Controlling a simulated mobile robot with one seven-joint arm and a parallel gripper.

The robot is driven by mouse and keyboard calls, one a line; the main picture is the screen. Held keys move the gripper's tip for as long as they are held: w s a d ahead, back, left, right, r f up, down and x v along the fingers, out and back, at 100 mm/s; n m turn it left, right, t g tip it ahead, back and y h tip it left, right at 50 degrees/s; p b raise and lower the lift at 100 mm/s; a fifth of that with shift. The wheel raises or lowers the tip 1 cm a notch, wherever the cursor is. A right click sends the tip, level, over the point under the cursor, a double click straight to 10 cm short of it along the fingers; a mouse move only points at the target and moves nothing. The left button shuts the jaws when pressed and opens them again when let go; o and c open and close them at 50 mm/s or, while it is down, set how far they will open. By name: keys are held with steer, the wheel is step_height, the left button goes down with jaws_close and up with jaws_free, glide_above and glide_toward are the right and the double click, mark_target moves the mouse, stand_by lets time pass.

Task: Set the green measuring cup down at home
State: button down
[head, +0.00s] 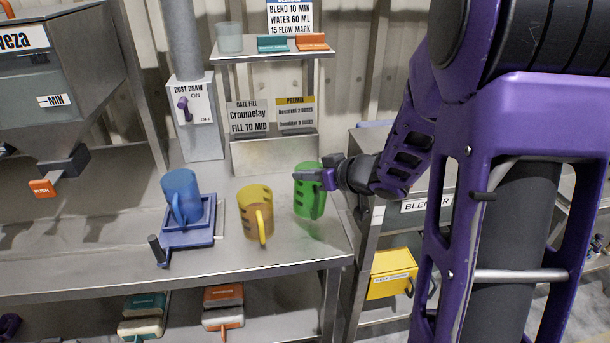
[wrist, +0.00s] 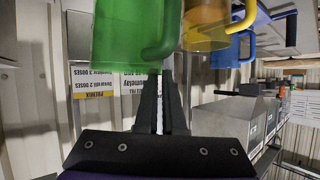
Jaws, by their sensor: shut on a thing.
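The green measuring cup (head: 305,202) is upright at the right end of the steel bench (head: 120,262), right of the yellow cup. My gripper (head: 328,179) reaches in from the right and is shut on the green cup at its handle side. In the wrist view the green cup (wrist: 125,38) fills the upper left, its handle at the fingertips (wrist: 166,78). A greenish patch shows on the bench just below the cup. I cannot tell whether its base touches the bench. No marked home spot is clear to see.
A yellow cup (head: 257,212) stands close to the left. A blue cup (head: 181,195) sits on a blue scale-like stand (head: 190,236). Behind are a metal block with signs (head: 273,154) and a raised shelf (head: 262,56). The bench's right edge is near the green cup.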

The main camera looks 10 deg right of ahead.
mark_target(307, 188)
steer(key=shift+r, duration=0.1)
steer(key=shift+s+f+n, duration=0.1)
steer(key=shift+f+n, duration=0.1)
steer(key=shift+n, duration=0.4)
steer(key=shift+f+b, duration=1.05)
steer(key=shift+f, duration=0.65)
steer(key=shift+d+p, duration=0.1)
steer(key=shift+p, duration=0.45)
steer(key=shift+f, duration=0.15)
steer(key=shift+f+b, duration=0.45)
steer(key=shift+f, duration=0.05)
steer(key=c, duration=0.9)
jaws_free()
steer(key=shift+c, duration=0.2)
